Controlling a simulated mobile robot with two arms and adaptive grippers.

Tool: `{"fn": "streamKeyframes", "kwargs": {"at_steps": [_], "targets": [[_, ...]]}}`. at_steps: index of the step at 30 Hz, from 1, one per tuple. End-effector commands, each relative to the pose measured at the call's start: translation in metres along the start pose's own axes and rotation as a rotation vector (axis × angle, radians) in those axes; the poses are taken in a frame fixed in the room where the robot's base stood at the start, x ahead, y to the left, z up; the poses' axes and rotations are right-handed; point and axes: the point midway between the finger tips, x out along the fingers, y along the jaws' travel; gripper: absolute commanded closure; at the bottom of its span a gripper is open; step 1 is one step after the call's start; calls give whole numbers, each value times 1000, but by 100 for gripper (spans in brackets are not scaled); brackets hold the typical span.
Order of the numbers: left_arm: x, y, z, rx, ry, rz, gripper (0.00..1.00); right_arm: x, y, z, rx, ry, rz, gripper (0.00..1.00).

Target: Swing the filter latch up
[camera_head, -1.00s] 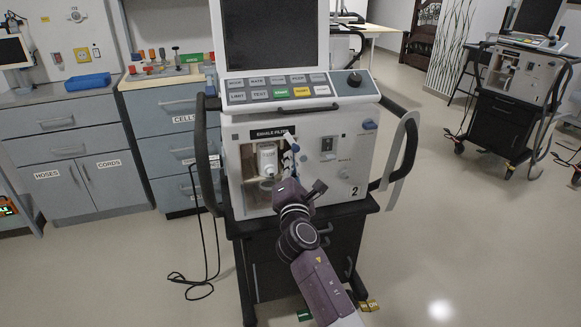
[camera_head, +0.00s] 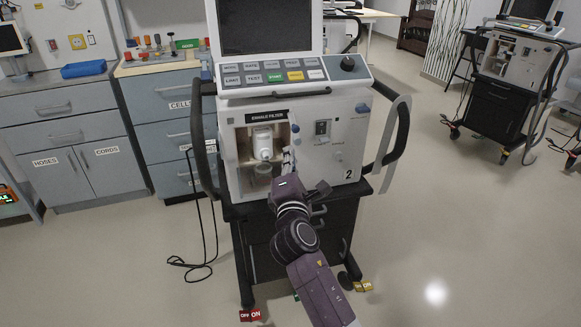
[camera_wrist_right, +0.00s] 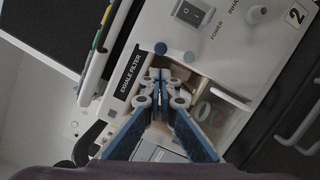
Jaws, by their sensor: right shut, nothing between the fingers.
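The ventilator (camera_head: 345,190) marked 2 stands ahead of me. Below its EXHALE FILTER label (camera_head: 282,116) is an open recess with a white filter canister (camera_head: 263,143). Two small blue knobs sit at the recess's right edge; one blue knob (camera_wrist_right: 160,48) shows just beyond my fingertips in the right wrist view. I cannot make out the filter latch clearly; my gripper covers part of that area. My right gripper (camera_head: 288,158) is at the recess's lower right, shut and empty. Its blue-padded fingers (camera_wrist_right: 159,78) close together in the right wrist view. My left gripper is not in view.
A button panel (camera_head: 285,77) and dark screen are above the recess. Black side handles (camera_head: 398,140) flank the ventilator. Drawer cabinets (camera_head: 65,130) stand at left, and a second ventilator (camera_head: 505,85) stands at right behind.

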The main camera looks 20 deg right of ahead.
Motion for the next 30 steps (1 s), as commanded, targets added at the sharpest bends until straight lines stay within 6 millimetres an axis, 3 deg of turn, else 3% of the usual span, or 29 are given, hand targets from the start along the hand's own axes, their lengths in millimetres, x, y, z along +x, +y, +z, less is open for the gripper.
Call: {"fn": "streamKeyframes", "kwargs": {"at_steps": [3, 9, 23, 26, 29, 30], "targets": [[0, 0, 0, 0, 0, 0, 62, -24, -1, 0, 2, 0, -2, 100], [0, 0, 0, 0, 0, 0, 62, -47, 1, 1, 3, -2, 0, 100], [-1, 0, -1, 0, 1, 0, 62, -53, -1, 2, 8, -2, -4, 100], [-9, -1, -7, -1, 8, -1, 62, -59, -18, 6, 69, -3, -51, 100], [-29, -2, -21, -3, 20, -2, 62, -80, -61, 14, 227, -10, -171, 100], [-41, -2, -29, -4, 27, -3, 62, -93, -83, 18, 316, -18, -239, 100]]}}
